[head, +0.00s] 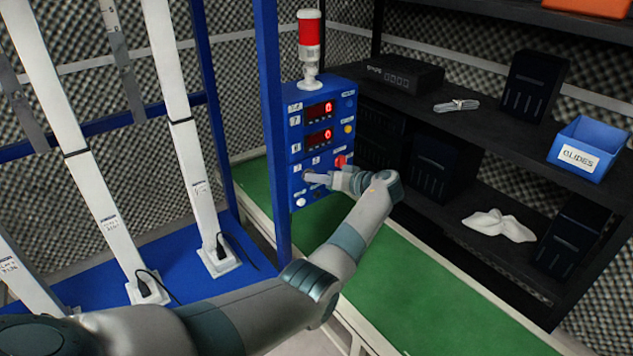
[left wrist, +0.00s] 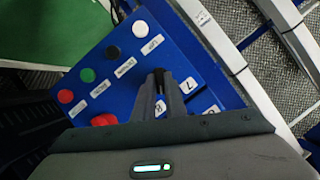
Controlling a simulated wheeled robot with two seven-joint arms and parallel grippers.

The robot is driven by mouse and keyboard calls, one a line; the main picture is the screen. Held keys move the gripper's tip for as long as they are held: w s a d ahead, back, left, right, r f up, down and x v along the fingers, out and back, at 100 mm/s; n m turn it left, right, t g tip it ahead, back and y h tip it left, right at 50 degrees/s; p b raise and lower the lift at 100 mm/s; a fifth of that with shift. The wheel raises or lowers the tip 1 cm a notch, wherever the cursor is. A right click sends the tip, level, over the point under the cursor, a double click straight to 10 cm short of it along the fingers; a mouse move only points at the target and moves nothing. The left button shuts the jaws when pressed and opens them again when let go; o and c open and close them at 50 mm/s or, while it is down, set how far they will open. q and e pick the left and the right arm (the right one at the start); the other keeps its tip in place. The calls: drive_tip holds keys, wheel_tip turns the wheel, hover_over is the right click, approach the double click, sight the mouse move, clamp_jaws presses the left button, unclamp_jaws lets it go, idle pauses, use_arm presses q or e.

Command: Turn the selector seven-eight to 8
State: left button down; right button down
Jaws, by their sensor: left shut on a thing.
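The blue control panel (head: 323,108) stands upright beside the blue post, with two red displays that each seem to read 0. My left gripper (head: 308,178) is at the lower left of its face. In the left wrist view the gripper (left wrist: 157,82) is shut on the selector (left wrist: 158,72), a small dark knob mostly hidden between the fingers. A label 7 (left wrist: 186,86) and a label 8 (left wrist: 160,107) lie close by the fingers. I cannot tell which way the knob points. My right gripper is not in view.
The panel also has a white button (left wrist: 140,28), a black button (left wrist: 113,52), a green button (left wrist: 88,75) and a red button (left wrist: 65,96). A red lamp (head: 309,35) stands on top. Dark shelves (head: 470,125) with boxes and a blue bin (head: 588,150) are at right.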

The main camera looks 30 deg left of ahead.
use_arm(q)
drive_tip(key=c, duration=1.8)
unclamp_jaws()
